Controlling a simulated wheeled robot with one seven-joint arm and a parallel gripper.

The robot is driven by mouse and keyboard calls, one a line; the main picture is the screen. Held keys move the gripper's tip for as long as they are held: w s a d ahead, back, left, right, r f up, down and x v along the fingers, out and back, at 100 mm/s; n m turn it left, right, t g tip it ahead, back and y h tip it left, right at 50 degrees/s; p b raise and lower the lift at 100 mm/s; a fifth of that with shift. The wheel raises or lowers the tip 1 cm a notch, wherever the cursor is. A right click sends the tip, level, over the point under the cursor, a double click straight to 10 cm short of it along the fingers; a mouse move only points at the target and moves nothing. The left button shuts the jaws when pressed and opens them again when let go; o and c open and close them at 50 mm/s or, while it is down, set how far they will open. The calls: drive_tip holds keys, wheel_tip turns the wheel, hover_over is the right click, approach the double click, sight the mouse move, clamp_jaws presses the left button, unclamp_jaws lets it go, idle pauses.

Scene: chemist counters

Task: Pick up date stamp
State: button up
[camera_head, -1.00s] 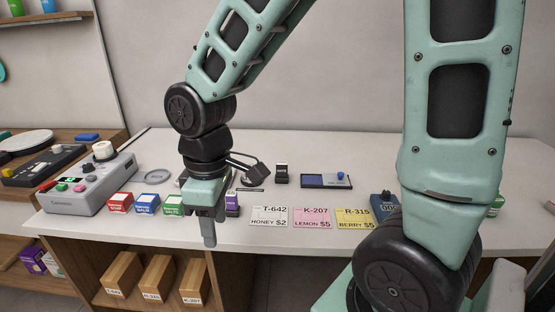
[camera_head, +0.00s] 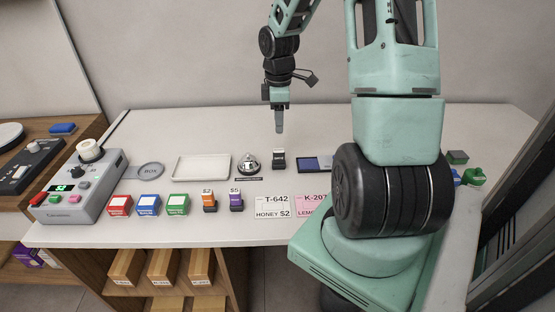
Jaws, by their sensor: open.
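A small black upright block with a pale band, which looks like the date stamp (camera_head: 278,159), stands on the white counter in the middle of the head view. My gripper (camera_head: 279,130) points down just above it in the picture, with a visible gap between them. The gripper is open and holds nothing. Its fingers overlap from this side, so the space between them is hidden, and I cannot tell how exactly it lines up with the stamp.
A silver bell (camera_head: 248,164) and an empty white tray (camera_head: 202,168) stand left of the stamp. A blue pad (camera_head: 312,164) lies close on its right, partly behind my arm. Orange (camera_head: 209,202) and purple (camera_head: 236,202) pieces and price cards (camera_head: 272,207) line the front.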

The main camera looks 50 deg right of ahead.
sight(279, 150)
wheel_tip(279, 150, down, 7)
drive_tip(key=shift+a+f, duration=0.1)
drive_tip(key=f, duration=0.2)
drive_tip(key=f+p, duration=0.1)
drive_tip(key=f, duration=0.1)
drive_tip(key=shift+s+a+f, duration=0.2)
drive_tip(key=shift+f, duration=0.05)
drive_tip(key=shift+d+f, duration=0.1)
drive_tip(key=shift+f, duration=0.4)
clamp_jaws()
